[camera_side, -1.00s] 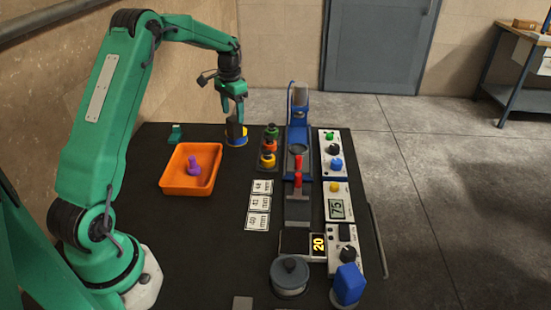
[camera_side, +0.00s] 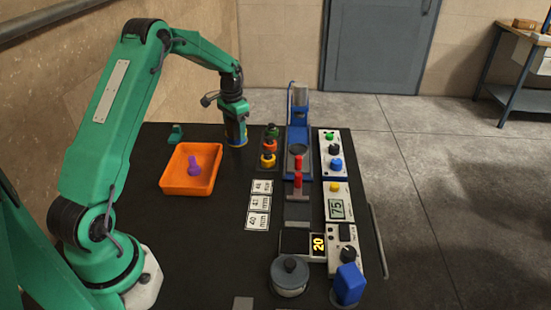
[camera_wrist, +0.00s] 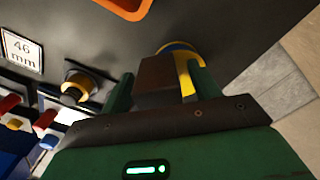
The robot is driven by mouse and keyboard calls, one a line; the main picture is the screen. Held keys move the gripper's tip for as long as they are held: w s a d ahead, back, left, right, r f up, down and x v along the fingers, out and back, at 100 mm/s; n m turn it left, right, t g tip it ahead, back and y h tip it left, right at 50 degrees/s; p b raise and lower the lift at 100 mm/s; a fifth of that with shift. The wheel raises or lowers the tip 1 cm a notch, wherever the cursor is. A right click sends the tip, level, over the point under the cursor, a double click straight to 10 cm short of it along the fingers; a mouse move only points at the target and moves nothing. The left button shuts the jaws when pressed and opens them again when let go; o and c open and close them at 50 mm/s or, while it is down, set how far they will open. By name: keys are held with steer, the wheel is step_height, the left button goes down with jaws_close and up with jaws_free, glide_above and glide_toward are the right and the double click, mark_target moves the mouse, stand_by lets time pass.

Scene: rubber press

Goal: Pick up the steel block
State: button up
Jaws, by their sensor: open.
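The steel block, a dark upright block (camera_wrist: 153,76), stands on a round blue and yellow stand (camera_side: 238,143) at the back of the black table. In the side view my gripper (camera_side: 236,122) is lowered over the block and hides much of it. In the wrist view the open fingers of my gripper (camera_wrist: 166,82) are on either side of the block, with a yellow part of the stand (camera_wrist: 184,68) beside it. I cannot tell whether a finger touches the block.
An orange tray (camera_side: 177,188) with a purple piece (camera_side: 194,166) lies nearer, to the left. Several coloured knobs stand on a rack (camera_side: 267,160) just to the right. A blue press (camera_side: 298,125) and control boxes (camera_side: 334,155) are farther right. A small green item (camera_side: 176,133) is left.

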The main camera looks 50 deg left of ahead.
steer(key=shift+c, duration=0.4)
jaws_close()
steer(key=shift+r, duration=0.1)
steer(key=shift+r, duration=0.1)
steer(key=shift+r, duration=0.4)
step_height(320, 180, up, 3)
steer(key=shift+f, duration=0.1)
steer(key=d+r, duration=0.7)
steer(key=d, duration=0.4)
steer(key=shift+s+d, duration=0.3)
steer(key=shift+d, duration=0.05)
